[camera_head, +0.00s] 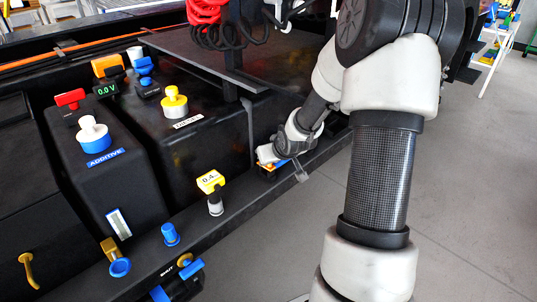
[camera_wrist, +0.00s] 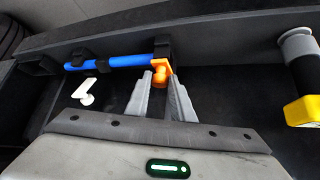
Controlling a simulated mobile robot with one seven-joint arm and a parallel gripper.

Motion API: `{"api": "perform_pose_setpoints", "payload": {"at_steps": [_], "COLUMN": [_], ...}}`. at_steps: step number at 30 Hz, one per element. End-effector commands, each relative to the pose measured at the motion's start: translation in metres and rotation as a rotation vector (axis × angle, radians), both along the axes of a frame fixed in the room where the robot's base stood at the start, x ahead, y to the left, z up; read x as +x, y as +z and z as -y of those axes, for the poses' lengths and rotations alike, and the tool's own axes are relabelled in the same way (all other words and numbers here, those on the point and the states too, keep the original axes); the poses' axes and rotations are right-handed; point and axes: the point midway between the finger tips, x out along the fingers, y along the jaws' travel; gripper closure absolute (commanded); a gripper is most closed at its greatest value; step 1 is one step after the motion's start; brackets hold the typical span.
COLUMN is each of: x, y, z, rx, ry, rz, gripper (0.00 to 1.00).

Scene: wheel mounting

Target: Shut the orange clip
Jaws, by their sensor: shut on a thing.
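The orange clip (camera_wrist: 162,71) is at the right end of a blue bar (camera_wrist: 115,61) in the wrist view. My gripper (camera_wrist: 161,84) is around the clip, with one grey fingertip on each side. The fingers are shut on it, and they hide its lower part. In the head view my gripper (camera_head: 268,157) is low at the side of the black frame. A bit of orange and blue shows beneath it, and most of the clip is hidden there. I cannot tell whether the clip is fully closed over the bar.
A white lever (camera_wrist: 85,92) hangs below the bar on the left. A yellow-and-grey part (camera_wrist: 302,75) is at the right of the wrist view. Open floor lies to the right.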

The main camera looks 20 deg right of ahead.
Motion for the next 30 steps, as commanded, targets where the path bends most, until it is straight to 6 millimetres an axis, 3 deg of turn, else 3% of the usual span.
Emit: {"api": "perform_pose_setpoints", "payload": {"at_steps": [16,17,19,30], "x": [-0.0058,-0.0058,-0.0057,-0.0075], "y": [-0.0076,-0.0076,-0.0075,-0.0033], "z": [0.0014,0.0014,0.0014,0.0019], "rx": [0.037,0.037,0.037,0.036], "ry": [0.000,0.000,0.000,-0.001], "rz": [0.098,0.097,0.098,0.099], "gripper": [1.00,0.73,0.62,0.60]}}
